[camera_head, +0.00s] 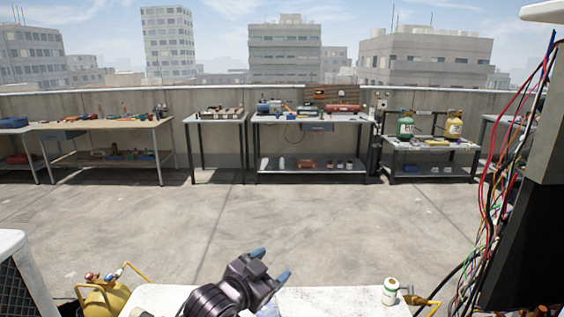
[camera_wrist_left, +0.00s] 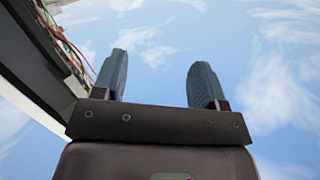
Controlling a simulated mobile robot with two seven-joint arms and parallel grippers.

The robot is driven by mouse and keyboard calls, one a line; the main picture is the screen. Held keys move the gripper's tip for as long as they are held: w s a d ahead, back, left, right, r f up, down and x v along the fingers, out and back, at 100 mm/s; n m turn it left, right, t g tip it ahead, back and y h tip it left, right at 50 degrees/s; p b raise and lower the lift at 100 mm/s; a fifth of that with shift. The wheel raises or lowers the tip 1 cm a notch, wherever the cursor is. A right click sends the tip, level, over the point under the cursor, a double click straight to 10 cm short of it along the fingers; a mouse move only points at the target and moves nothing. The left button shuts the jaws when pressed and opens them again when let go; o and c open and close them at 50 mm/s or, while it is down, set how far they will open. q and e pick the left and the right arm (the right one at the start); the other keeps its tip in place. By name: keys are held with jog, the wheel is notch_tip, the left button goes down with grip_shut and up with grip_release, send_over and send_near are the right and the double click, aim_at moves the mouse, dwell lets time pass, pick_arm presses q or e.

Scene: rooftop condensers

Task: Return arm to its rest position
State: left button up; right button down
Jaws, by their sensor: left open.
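My left gripper (camera_head: 270,264) shows at the bottom middle of the head view, over the white surface close in front of me. Its two blue-grey fingers are apart with nothing between them. In the left wrist view the open fingers (camera_wrist_left: 158,80) point up against sky and clouds, and the gap between them is empty. My right gripper is in neither view.
A white canister (camera_head: 390,291) stands on the white surface (camera_head: 325,300). A yellow tank (camera_head: 103,299) is at lower left. Loose wires (camera_head: 500,190) hang beside a dark unit at right. Workbenches (camera_head: 105,124) line the far wall; the concrete floor (camera_head: 200,225) between is clear.

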pick_arm(q)
jog(key=s+a+f+n+y, duration=0.2)
jog(key=s+a+f, duration=0.2)
jog(key=a+f, duration=0.1)
jog(key=s+a+f+n+t+y, duration=0.1)
jog(key=s+a+f+n+y, duration=0.1)
jog(key=s+a+f, duration=0.2)
jog(key=s+a+f+n+y, duration=0.2)
jog(key=s+a+f+n, duration=0.1)
jog(key=a+f, duration=0.3)
jog(key=shift+s+a+t, duration=0.15)
jog(key=shift+s+a, duration=0.2)
jog(key=shift+a, duration=0.3)
jog(key=shift+s+a+t, duration=0.15)
jog(key=shift+s+a, duration=0.15)
jog(key=shift+a, duration=0.3)
jog(key=s+a+f+n+g+y, duration=0.1)
jog(key=s+a+f+g, duration=0.1)
jog(key=s+f, duration=0.4)
jog(key=s+a+f+n+g+y, duration=0.1)
jog(key=s+a+f, duration=0.4)
jog(key=s, duration=0.7)
jog(key=shift+a+f+n+g+y, duration=0.2)
jog(key=shift+f+n+g+y, duration=0.25)
jog(key=shift+y, duration=0.35)
